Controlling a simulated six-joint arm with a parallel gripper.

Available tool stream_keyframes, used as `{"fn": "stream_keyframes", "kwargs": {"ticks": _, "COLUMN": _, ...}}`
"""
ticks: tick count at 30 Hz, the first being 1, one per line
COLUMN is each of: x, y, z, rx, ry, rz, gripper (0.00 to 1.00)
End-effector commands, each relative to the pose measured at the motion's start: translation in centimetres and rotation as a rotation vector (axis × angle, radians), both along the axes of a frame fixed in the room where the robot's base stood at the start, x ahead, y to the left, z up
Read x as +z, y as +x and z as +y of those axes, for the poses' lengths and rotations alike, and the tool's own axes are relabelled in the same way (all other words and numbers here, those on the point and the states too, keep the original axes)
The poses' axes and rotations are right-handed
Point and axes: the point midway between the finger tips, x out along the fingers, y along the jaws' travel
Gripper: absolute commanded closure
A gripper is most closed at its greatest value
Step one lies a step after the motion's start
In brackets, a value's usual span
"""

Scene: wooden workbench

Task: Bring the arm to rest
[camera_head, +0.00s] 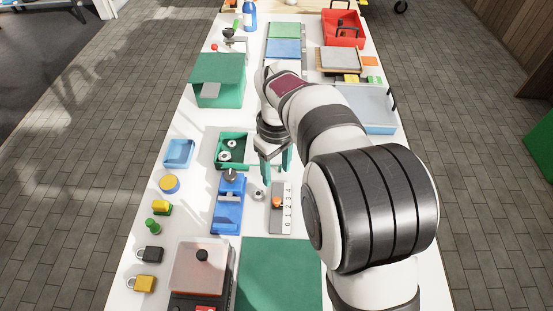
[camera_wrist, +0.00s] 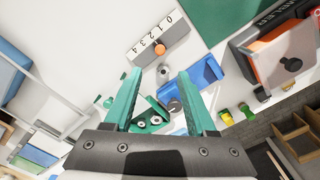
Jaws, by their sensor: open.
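My gripper (camera_head: 276,163) is above the middle of the white bench (camera_head: 193,129), its teal fingers apart and nothing between them in the head view. In the wrist view my gripper (camera_wrist: 158,84) shows both fingers spread, pointing toward the bench. Below and beyond the fingertips are a small metal round part (camera_wrist: 163,71) and a grey numbered scale plate (camera_wrist: 148,42) with an orange knob (camera_wrist: 159,48). My arm hides part of the bench's right side in the head view.
Close by are a green tray (camera_head: 219,163) with round parts, a blue fixture (camera_head: 229,204) and a blue bin (camera_head: 179,153). A green box (camera_head: 218,80), a red crate (camera_head: 343,27) and a grey-blue tray (camera_head: 372,108) stand farther back. A green mat (camera_head: 280,275) lies flat in front.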

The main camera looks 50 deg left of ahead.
Motion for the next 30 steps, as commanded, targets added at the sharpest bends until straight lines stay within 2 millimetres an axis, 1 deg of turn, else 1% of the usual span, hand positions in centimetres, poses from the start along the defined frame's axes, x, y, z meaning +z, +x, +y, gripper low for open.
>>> {"fn": "stream_keyframes", "kwargs": {"ticks": 1, "x": 1.1, "y": 0.0, "z": 0.0, "rx": 0.0, "ry": 0.003, "rz": -0.001, "gripper": 0.43}}
{"fn": "stream_keyframes", "kwargs": {"ticks": 3, "x": 2.4, "y": 0.0, "z": 0.0, "rx": 0.0, "ry": 0.003, "rz": -0.002, "gripper": 0.43}}
{"fn": "stream_keyframes", "kwargs": {"ticks": 6, "x": 3.5, "y": 0.0, "z": 0.0, "rx": 0.0, "ry": 0.001, "rz": 0.0, "gripper": 0.43}}
{"fn": "stream_keyframes", "kwargs": {"ticks": 9, "x": 3.8, "y": 0.0, "z": 0.0, "rx": 0.0, "ry": 0.0, "rz": 0.0, "gripper": 0.43}}
{"fn": "stream_keyframes", "kwargs": {"ticks": 20, "x": 3.8, "y": 0.0, "z": 0.0, "rx": 0.0, "ry": 0.0, "rz": 0.001, "gripper": 0.43}}
{"fn": "stream_keyframes", "kwargs": {"ticks": 22, "x": 4.2, "y": 0.4, "z": -0.8, "rx": -0.031, "ry": 0.001, "rz": 0.002, "gripper": 0.43}}
{"fn": "stream_keyframes", "kwargs": {"ticks": 23, "x": 4.6, "y": 0.9, "z": -1.7, "rx": -0.07, "ry": 0.003, "rz": 0.005, "gripper": 0.43}}
{"fn": "stream_keyframes", "kwargs": {"ticks": 25, "x": 6.2, "y": 2.5, "z": -5.7, "rx": -0.235, "ry": 0.01, "rz": 0.015, "gripper": 0.43}}
{"fn": "stream_keyframes", "kwargs": {"ticks": 26, "x": 7.1, "y": 3.2, "z": -8.3, "rx": -0.337, "ry": 0.013, "rz": 0.021, "gripper": 0.43}}
{"fn": "stream_keyframes", "kwargs": {"ticks": 27, "x": 8.3, "y": 3.8, "z": -12.3, "rx": -0.499, "ry": 0.019, "rz": 0.033, "gripper": 0.43}}
{"fn": "stream_keyframes", "kwargs": {"ticks": 28, "x": 9.0, "y": 3.8, "z": -15.5, "rx": -0.633, "ry": 0.024, "rz": 0.043, "gripper": 0.43}}
{"fn": "stream_keyframes", "kwargs": {"ticks": 29, "x": 9.6, "y": 3.5, "z": -18.7, "rx": -0.771, "ry": 0.029, "rz": 0.054, "gripper": 0.43}}
{"fn": "stream_keyframes", "kwargs": {"ticks": 30, "x": 10.2, "y": 2.6, "z": -22.7, "rx": -0.958, "ry": 0.036, "rz": 0.069, "gripper": 0.43}}
